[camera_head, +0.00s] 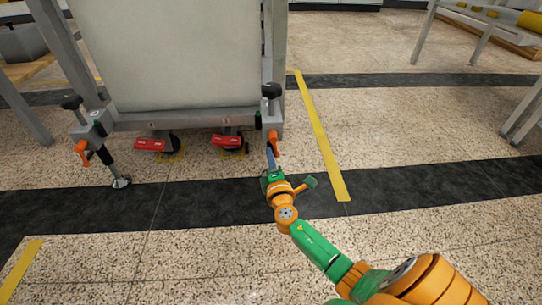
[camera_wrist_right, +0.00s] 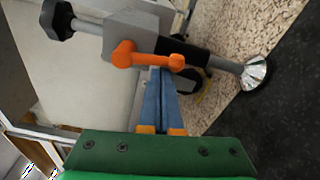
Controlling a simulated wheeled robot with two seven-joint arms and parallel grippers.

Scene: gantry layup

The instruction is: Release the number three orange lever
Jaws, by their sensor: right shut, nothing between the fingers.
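An orange lever (camera_head: 273,138) sits on the clamp at the right front corner of the grey gantry frame. In the right wrist view the lever (camera_wrist_right: 146,59) lies across the clamp body, just beyond my fingertips. My right gripper (camera_head: 269,152) is shut and empty, its blue fingers pointing at this lever. In the wrist view the right gripper (camera_wrist_right: 161,74) has its tips right at the lever's arm; I cannot tell whether they touch. A second orange lever (camera_head: 81,150) is on the left front corner. I cannot read a number three on either. My left gripper is not in view.
Two casters with red pedals (camera_head: 151,145) (camera_head: 226,141) stand under the gantry's lower beam (camera_head: 185,119). Black knobs (camera_head: 271,90) top the corner clamps. A support foot (camera_wrist_right: 254,74) shows in the wrist view. Yellow tape (camera_head: 322,140) marks the floor, which is clear around my right arm.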

